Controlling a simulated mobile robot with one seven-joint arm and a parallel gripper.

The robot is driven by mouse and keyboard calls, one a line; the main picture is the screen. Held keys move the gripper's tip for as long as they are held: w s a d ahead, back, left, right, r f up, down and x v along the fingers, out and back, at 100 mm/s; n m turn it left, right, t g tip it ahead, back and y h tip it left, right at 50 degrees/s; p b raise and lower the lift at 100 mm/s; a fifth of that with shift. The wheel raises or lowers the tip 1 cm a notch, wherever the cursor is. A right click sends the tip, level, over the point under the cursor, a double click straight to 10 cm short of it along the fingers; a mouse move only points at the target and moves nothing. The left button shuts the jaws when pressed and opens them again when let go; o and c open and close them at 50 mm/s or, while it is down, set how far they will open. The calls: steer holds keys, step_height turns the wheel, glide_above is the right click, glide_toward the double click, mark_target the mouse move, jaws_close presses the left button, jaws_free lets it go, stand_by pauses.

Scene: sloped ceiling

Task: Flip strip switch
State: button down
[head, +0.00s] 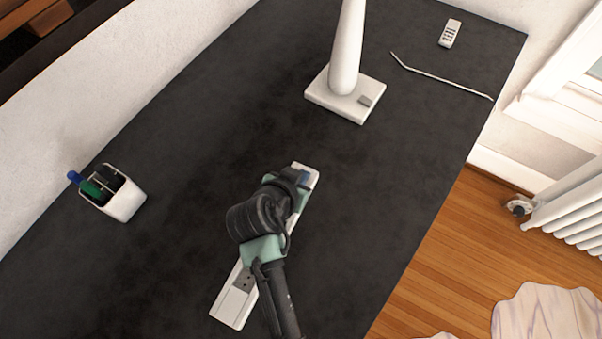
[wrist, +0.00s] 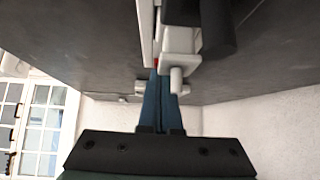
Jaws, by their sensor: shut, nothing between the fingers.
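The white power strip (head: 233,306) lies lengthwise on the dark tabletop, partly hidden under my arm in the head view. Its edge also shows in the wrist view (wrist: 146,30). A small red spot (wrist: 155,62), seemingly the strip's switch, shows right at my fingertips; its on or off position cannot be told. My gripper (head: 304,177) is over the far end of the strip. In the wrist view my gripper's blue fingers (wrist: 158,72) are together and empty, with their tips at or very near the red spot. Whether they touch it cannot be told.
A white lamp (head: 345,55) on a square base stands beyond the strip. A white pen cup (head: 120,196) is at left. A remote-like handset (head: 450,33) and a thin white cable (head: 440,77) lie at the far right. The table's right edge is clear beside the strip.

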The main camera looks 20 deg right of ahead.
steer(key=shift+a+f, duration=0.1)
steer(key=shift+a, duration=0.05)
steer(key=shift+w+a, duration=0.4)
steer(key=shift+w, duration=0.15)
